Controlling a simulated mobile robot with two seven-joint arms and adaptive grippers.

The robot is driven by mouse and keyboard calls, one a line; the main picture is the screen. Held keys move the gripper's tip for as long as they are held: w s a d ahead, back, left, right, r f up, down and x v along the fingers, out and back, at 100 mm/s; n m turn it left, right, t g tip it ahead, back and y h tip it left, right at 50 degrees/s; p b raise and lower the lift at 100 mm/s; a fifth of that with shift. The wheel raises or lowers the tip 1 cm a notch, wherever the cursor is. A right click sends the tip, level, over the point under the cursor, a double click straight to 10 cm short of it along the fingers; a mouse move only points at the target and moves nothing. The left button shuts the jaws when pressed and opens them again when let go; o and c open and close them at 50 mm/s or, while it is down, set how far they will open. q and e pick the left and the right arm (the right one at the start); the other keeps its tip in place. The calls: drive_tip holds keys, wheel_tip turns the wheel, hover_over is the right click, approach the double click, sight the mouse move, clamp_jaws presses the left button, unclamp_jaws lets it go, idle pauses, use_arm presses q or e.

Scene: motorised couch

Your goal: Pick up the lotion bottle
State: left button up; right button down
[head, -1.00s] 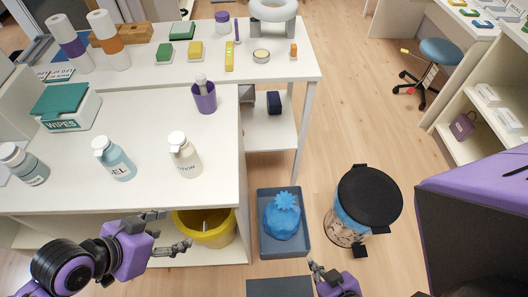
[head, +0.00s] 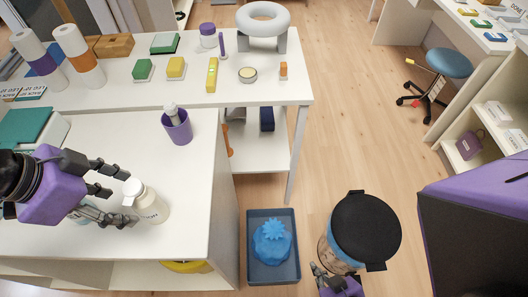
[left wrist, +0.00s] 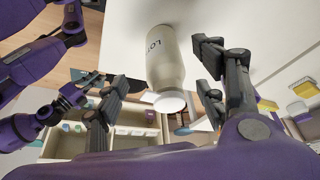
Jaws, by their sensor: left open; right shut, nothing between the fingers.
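The lotion bottle (head: 150,203), cream with a white pump cap, stands on the white table near its right front part. In the left wrist view the bottle (left wrist: 166,62) shows between the two dark fingers, with no clear contact. My left gripper (head: 128,196) is open, its fingers reaching right toward the bottle from the left. It also shows in the left wrist view (left wrist: 160,95). My right gripper (head: 322,275) is shut and empty, low beside the trash bin.
A purple cup (head: 178,130) stands behind the bottle. A green-lidded wipes box (head: 25,128) is at the left. A blue bin (head: 273,250) and a black-lidded trash can (head: 365,230) stand on the floor. The table right of the bottle is clear.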

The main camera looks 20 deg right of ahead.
sight(146, 204)
use_arm(q)
drive_tip(key=x, duration=0.7)
drive_tip(key=shift+w+d+f+b, duration=0.25)
drive_tip(key=shift+d+b, duration=0.05)
drive_tip(key=shift+b, duration=0.05)
drive_tip(key=c, duration=1.3)
